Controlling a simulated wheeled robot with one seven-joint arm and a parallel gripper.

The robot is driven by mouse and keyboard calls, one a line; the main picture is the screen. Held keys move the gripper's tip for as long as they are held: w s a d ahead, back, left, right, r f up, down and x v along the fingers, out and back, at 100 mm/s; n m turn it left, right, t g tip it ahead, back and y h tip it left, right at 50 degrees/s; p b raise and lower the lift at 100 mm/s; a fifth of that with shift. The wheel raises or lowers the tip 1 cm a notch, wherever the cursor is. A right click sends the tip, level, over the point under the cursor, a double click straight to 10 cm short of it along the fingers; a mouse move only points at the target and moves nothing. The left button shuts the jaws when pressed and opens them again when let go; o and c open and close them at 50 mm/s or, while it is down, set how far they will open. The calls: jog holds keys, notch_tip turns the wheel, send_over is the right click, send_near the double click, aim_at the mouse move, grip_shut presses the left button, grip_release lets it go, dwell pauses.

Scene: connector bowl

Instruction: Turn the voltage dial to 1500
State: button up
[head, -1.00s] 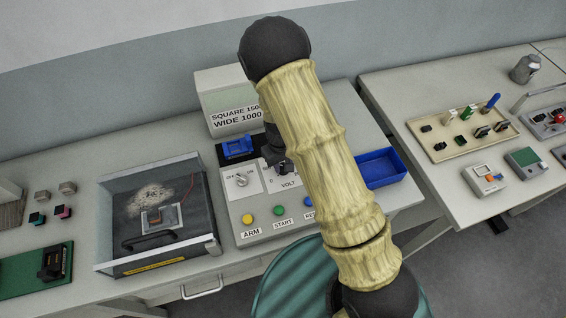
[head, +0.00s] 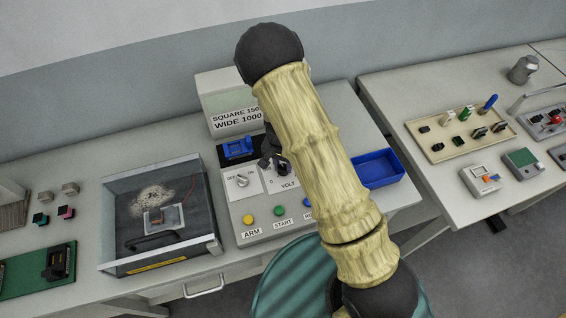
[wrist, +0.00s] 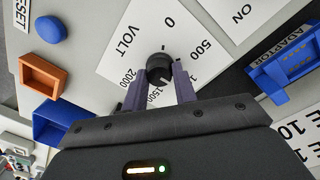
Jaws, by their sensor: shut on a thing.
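The voltage dial is a black round knob (wrist: 160,68) on a white VOLT plate (wrist: 125,58), marked 0, 500, 1500 and 2000 around it. The 1000 mark is mostly covered by a finger. My gripper (wrist: 160,80) is shut on the knob, one finger on each side. A short dark mark shows at the knob's edge toward 0; I cannot tell for sure where the pointer stands. In the head view, my gripper (head: 278,165) is at the dial on the grey console (head: 262,236), partly hidden by my arm.
An OFF/ON switch (head: 241,181) sits left of the dial. ARM (head: 248,219) and START (head: 278,211) buttons are in front, with a blue RESET button (wrist: 51,29) nearby. A blue bin (head: 376,168) stands right, and a sign (head: 237,118) reading SQUARE and WIDE 1000 behind.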

jog(key=m+p, duration=0.1)
jog(key=m, duration=0.5)
jog(key=shift+r, duration=0.15)
jog(key=m+p, duration=0.2)
jog(key=m, duration=0.5)
jog(key=shift+y, duration=0.3)
jog(key=shift+w, duration=0.1)
jog(key=o, duration=1)
jog(key=shift+c, duration=0.2)
notch_tip(320, 180, up, 17)
jog(key=b, duration=0.2)
jog(key=shift+w, duration=0.35)
jog(key=shift+r, duration=0.1)
